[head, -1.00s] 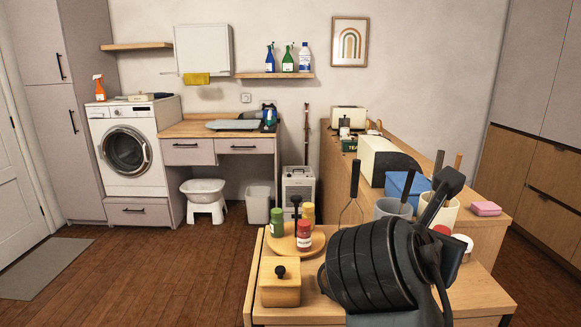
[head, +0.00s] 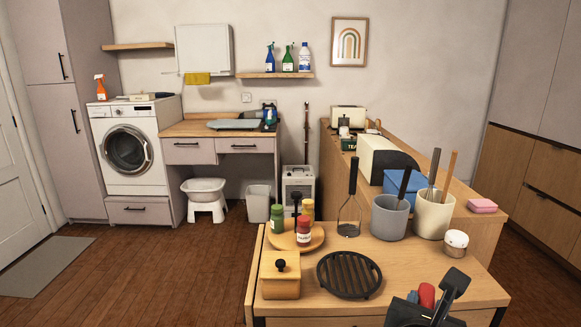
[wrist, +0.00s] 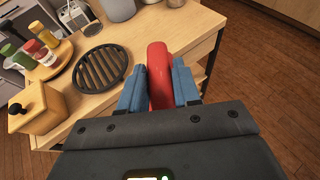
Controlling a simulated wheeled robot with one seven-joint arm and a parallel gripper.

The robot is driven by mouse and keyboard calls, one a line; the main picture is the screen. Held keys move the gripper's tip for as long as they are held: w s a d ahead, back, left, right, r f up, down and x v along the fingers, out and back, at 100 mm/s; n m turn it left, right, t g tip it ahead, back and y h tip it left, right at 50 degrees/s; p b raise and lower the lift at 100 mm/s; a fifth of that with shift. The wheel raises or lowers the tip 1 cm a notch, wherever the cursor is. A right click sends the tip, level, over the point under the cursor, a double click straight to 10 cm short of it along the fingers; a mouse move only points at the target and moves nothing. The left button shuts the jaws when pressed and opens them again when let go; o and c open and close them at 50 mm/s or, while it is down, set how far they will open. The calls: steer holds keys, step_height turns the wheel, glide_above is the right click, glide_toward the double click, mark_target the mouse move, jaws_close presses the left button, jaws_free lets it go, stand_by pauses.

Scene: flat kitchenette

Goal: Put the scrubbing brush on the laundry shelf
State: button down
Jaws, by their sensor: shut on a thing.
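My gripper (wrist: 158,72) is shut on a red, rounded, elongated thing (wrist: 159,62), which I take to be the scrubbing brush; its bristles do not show. The blue fingers press on both its sides. In the head view my gripper (head: 426,299) and the red brush (head: 427,294) are low at the right, at the wooden counter's near end. Two wall shelves are far off: a bare one (head: 136,46) above and behind the washing machine, and one (head: 275,75) with several bottles. Neither is labelled as the laundry shelf.
The counter (head: 470,285) holds a black trivet (head: 349,275), a wooden box (head: 280,278), a round spice tray (head: 318,240) and utensil crocks (head: 390,220). The washing machine (head: 125,150) stands at the back left, with an orange spray bottle on top. Open floor (head: 150,270) lies left of the counter.

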steer(key=s+f+n+t+y, duration=0.1)
steer(key=s+f+n+y, duration=0.1)
steer(key=f, duration=1.1)
steer(key=s+f+n+t+y, duration=0.1)
steer(key=s+f+n+y, duration=0.2)
steer(key=f, duration=0.9)
steer(key=shift+d+f+n+y, duration=0.2)
steer(key=shift+f+n+y, duration=0.15)
steer(key=shift+n+y, duration=0.5)
steer(key=shift+w+m, duration=0.1)
steer(key=shift+m, duration=0.15)
